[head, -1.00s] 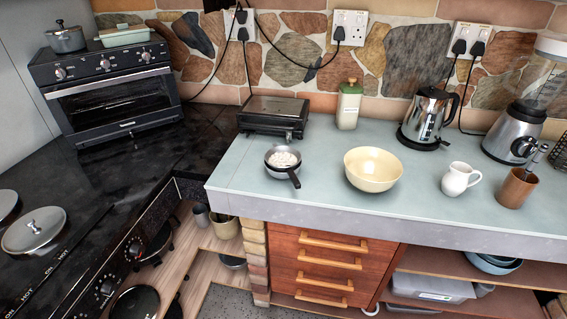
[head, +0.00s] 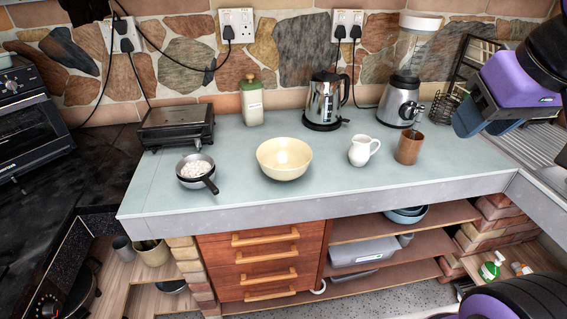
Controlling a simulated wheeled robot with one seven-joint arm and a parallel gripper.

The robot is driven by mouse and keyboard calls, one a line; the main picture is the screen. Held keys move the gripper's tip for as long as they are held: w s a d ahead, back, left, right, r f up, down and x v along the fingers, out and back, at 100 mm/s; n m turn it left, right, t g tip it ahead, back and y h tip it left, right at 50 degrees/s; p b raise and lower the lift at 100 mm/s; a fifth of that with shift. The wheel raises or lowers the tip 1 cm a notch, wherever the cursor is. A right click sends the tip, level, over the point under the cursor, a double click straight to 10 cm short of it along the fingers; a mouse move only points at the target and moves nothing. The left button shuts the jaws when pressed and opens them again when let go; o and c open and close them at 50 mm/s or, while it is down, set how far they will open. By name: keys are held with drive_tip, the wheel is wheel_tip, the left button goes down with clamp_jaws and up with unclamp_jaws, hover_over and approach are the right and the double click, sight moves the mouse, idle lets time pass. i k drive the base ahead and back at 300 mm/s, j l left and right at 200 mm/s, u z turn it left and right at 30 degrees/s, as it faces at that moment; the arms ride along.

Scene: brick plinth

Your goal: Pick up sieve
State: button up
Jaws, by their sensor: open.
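What looks like the sieve (head: 181,174) is a small round grey vessel with a dark handle pointing down and right. It holds something white and sits on the left part of the pale counter (head: 330,195), left of a cream bowl (head: 284,172). My purple gripper (head: 478,120) is at the upper right, above the counter's right end. It is open, with nothing seen between its fingers, and far to the right of the sieve.
A black grill (head: 176,122) stands behind the sieve, with a green-topped jar (head: 251,102) nearby. A kettle (head: 324,100), a white jug (head: 361,150), a brown cup (head: 408,147) and a blender (head: 400,98) fill the right side. Clear counter lies along the front edge.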

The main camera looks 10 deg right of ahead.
sight(194, 168)
drive_tip(key=i+l, duration=0.2)
drive_tip(key=i+u, duration=0.15)
drive_tip(key=u, duration=0.2)
drive_tip(key=i+l+u, duration=0.1)
drive_tip(key=u, duration=0.25)
drive_tip(key=l+u, duration=0.2)
drive_tip(key=u, duration=0.9)
drive_tip(key=i+l, duration=0.05)
